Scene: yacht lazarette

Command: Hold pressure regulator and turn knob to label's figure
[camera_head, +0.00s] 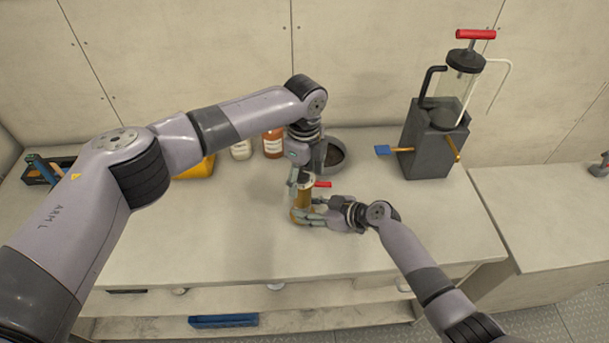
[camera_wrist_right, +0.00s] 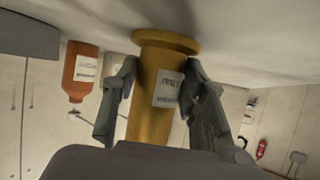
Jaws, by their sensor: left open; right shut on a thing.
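The pressure regulator is a brass cylinder (camera_head: 303,198) standing on the bench, with a small red part (camera_head: 323,184) showing near its top. In the right wrist view, the gripper's fingers (camera_wrist_right: 160,75) flank the brass body (camera_wrist_right: 150,115), which has a wide flange and a white label (camera_wrist_right: 168,89); the print is too small to read. My left gripper (camera_head: 301,180) is open and points down at the regulator's top. It hides much of the top, and I cannot tell whether it touches.
Behind stand a yellow object (camera_head: 197,169), a white bottle (camera_head: 241,150), an orange bottle (camera_head: 272,146) and a grey round container (camera_head: 334,154). A dark block with a glass pump (camera_head: 428,145) stands at right. The bench front left (camera_head: 200,235) is clear.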

